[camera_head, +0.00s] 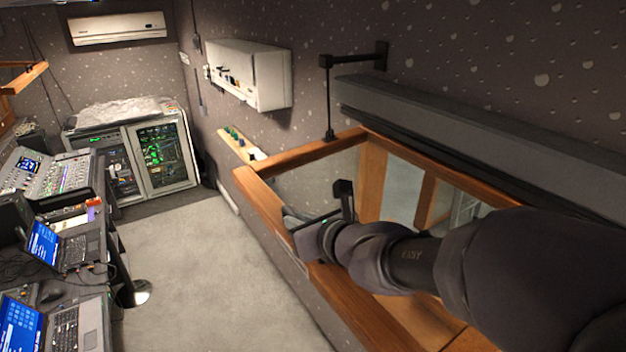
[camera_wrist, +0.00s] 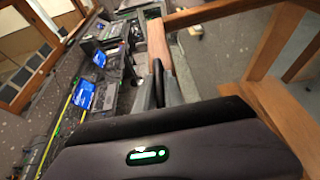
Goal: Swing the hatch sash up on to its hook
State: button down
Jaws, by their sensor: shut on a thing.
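The hatch sash (camera_head: 262,205) is a wood-framed glass panel, raised and tilted out from the wall. Its side rail (camera_head: 310,151) runs back towards the wall, and its wooden rail also shows in the wrist view (camera_wrist: 159,46). The hook (camera_head: 328,100) is a black rod hanging from a wall bracket. Its lower end shows by the side rail; I cannot tell whether they touch. My gripper (camera_head: 291,217) is shut on the sash at its front rail, near the left corner. The exact grip is partly hidden by my wrist.
A grey beam (camera_head: 480,135) runs along the wall above the opening. A white wall cabinet (camera_head: 255,75) hangs beyond the bracket. Desks with laptops (camera_head: 68,248) and a mixing console (camera_head: 52,172) stand left. The carpet (camera_head: 205,265) between is mostly clear.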

jog(key=c, duration=1.5)
grip_release()
jog(key=shift+o, duration=0.2)
jog(key=shift+d, duration=0.1)
jog(key=shift+s, duration=0.1)
jog(key=v, duration=1.7)
jog(key=shift+d, duration=0.15)
jog(key=shift+s, duration=0.1)
